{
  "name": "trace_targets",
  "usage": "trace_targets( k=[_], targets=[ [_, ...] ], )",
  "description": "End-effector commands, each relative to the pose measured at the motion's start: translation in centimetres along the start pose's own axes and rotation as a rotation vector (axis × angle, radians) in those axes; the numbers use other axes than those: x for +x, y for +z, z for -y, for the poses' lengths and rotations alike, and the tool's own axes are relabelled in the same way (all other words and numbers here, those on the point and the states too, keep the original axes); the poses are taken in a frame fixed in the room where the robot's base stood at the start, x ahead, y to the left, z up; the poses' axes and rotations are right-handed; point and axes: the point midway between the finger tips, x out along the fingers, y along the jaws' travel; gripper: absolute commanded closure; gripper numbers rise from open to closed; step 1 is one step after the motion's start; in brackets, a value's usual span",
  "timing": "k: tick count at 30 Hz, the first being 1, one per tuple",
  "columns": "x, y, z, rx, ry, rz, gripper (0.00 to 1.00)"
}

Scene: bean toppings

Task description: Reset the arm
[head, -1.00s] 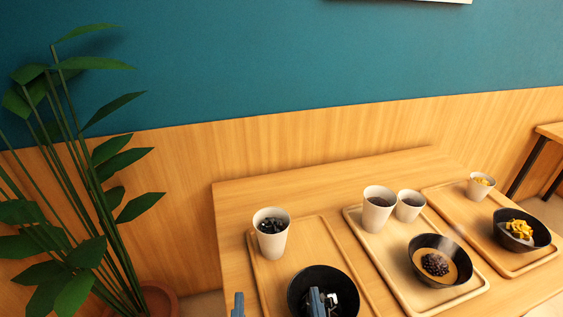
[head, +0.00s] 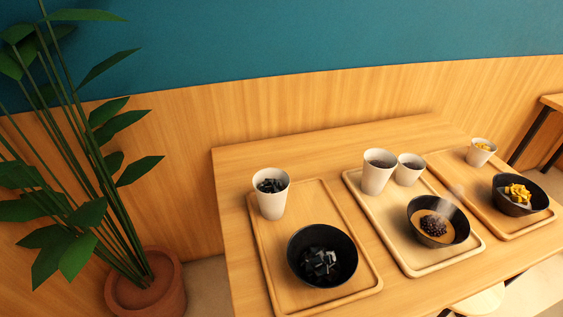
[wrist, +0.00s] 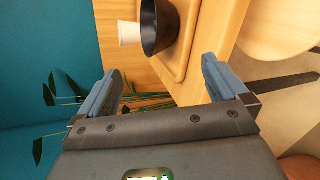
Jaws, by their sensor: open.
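My gripper (wrist: 163,88) shows in the wrist view with its two blue-grey fingers wide apart and nothing between them. It is out of the head view. Beyond the fingers, the wrist view shows a black bowl (wrist: 150,28) and a white cup (wrist: 128,33) on a wooden tray, apart from the gripper. In the head view, the black bowl with dark cubes (head: 322,256) sits on the left tray (head: 270,250), and a white cup of dark cubes (head: 271,200) stands behind it.
The middle tray (head: 407,262) holds two white cups and a bowl with dark beans (head: 437,222). The right tray (head: 540,226) holds a bowl with yellow topping (head: 515,196) and a small cup (head: 481,150). A potted plant (head: 145,285) stands left of the table (head: 240,280).

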Motion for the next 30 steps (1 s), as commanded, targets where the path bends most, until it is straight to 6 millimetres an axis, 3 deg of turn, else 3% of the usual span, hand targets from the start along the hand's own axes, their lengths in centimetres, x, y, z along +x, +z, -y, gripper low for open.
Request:
trace_targets(
  k=[1, 6, 12, 15, 18, 30],
  targets=[
    [-1.9, 0.6, 1.6, 0.165, -0.023, -0.002, 0.0],
    [-7.7, 2.0, 3.3, 0.772, -0.03, 0.012, 0.0],
    [-13.8, 3.7, 2.8, 1.445, 0.052, 0.085, 0.0],
    [-15.9, 4.5, 2.2, 1.684, 0.115, 0.117, 0.0],
    [-17.2, 5.1, 1.7, 1.836, 0.164, 0.137, 0.0],
    [-17.2, 5.1, 1.7, 1.836, 0.164, 0.137, 0.0]
  ],
)
